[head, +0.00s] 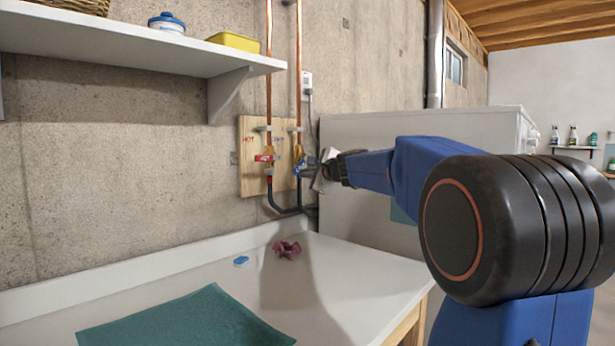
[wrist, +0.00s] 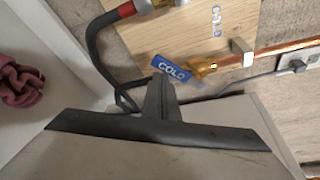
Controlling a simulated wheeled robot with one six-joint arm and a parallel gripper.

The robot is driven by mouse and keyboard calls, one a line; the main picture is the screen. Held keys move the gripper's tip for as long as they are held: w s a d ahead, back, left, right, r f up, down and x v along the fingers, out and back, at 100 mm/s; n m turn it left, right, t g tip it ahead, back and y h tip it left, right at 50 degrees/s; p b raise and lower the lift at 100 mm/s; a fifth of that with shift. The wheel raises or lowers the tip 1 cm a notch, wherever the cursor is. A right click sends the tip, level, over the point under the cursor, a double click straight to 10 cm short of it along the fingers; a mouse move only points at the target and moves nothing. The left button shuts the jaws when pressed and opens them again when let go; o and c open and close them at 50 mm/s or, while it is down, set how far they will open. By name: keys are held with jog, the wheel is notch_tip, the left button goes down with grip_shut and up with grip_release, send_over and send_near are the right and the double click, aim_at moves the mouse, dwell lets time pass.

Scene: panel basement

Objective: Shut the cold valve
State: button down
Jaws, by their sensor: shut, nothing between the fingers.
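The cold valve has a blue lever (wrist: 171,69) labelled COLD and a brass body (wrist: 204,68) on a copper pipe. The lever lies at a slant to the pipe in the wrist view. In the head view the blue lever (head: 299,168) is partly hidden by my gripper (head: 321,172), which is just to its right. In the wrist view my gripper (wrist: 161,86) is shut and empty, its tip right at the lever's edge. I cannot tell whether it touches. The lower end of the valve is hidden behind the fingers.
The hot valve's red lever (head: 265,158) is close by on the same wooden board (head: 250,178). A white appliance (head: 370,128) stands to the right. A white counter (head: 345,290) below holds a teal cloth (head: 185,318) and a crumpled maroon rag (head: 287,250). A shelf (head: 150,58) juts out at upper left.

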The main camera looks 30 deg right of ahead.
aim_at(301, 162)
jog(key=m, duration=0.1)
jog(key=a+r+m+g+y, duration=0.1)
jog(key=m, duration=0.2)
jog(key=shift+s+a+r+g+y, duration=0.25)
jog(key=shift+s+r+g+y, duration=0.05)
jog(key=shift+r, duration=0.1)
jog(key=shift+s+a+r+m+g+y, duration=0.1)
jog(key=shift+a+r+m+g+y, duration=0.1)
jog(key=shift+r+m, duration=0.3)
jog(key=shift+a+r+m+g+y, duration=0.1)
jog(key=shift+r+m+y, duration=0.15)
jog(key=shift+m, duration=0.35)
jog(key=shift+a+r, duration=0.15)
jog(key=shift+r, duration=0.35)
jog(key=shift+r, duration=0.1)
